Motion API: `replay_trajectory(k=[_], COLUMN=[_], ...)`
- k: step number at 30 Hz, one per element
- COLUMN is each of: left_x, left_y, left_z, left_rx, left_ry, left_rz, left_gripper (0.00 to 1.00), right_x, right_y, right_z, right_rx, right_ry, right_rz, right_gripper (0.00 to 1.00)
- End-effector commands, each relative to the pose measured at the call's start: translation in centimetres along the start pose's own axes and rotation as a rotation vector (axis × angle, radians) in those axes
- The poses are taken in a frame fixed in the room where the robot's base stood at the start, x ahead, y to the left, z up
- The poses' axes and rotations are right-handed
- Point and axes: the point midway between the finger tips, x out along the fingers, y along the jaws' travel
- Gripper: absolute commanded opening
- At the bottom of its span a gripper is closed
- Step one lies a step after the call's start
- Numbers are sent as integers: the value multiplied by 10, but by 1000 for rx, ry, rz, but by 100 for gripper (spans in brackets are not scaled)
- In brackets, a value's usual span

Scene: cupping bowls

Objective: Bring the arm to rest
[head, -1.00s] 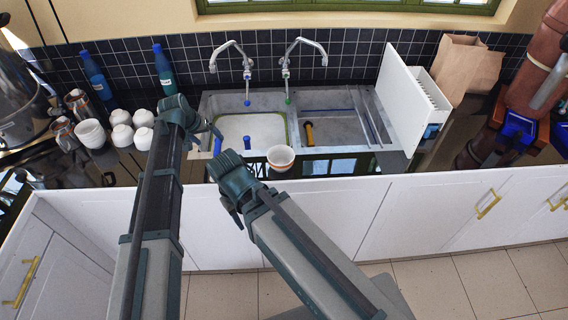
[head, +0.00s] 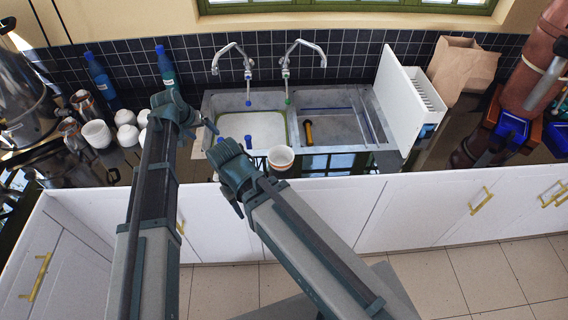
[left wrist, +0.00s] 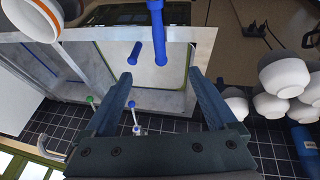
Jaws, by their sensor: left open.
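My left arm reaches up the left side of the head view. Its gripper (head: 208,130) hangs by the left edge of the sink. In the left wrist view its two fingers (left wrist: 160,78) are apart with nothing between them, above the sink and the blue handles. My right arm reaches in from the lower right. Its gripper (head: 238,178) is in front of the counter edge, left of a white bowl with an orange band (head: 281,158). Its jaws are not clear. The bowl also shows at the top left of the left wrist view (left wrist: 32,18).
The double sink (head: 372,130) has two taps behind it. White bowls (head: 128,135) and blue bottles (head: 166,68) stand left of it. A white rack (head: 403,100) and a paper bag (head: 462,68) stand right. White cabinets (head: 330,215) front the counter.

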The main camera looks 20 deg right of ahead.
Motion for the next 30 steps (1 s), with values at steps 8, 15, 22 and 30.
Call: replay_trajectory(k=[8,15,22,30], left_x=[0,-2,-39,-79], left_y=[0,-2,-39,-72], left_z=[0,6,100,197], left_rx=[0,-4,-71,-158], left_ry=[0,-4,-100,-216], left_rz=[0,-4,-87,-188], left_gripper=[91,91,91,91], right_x=[0,0,0,0], right_y=[0,0,0,0], right_z=[0,0,0,0], right_rx=[0,0,0,0], right_ry=[0,0,0,0], right_rz=[0,0,0,0], right_gripper=[50,50,50,50])
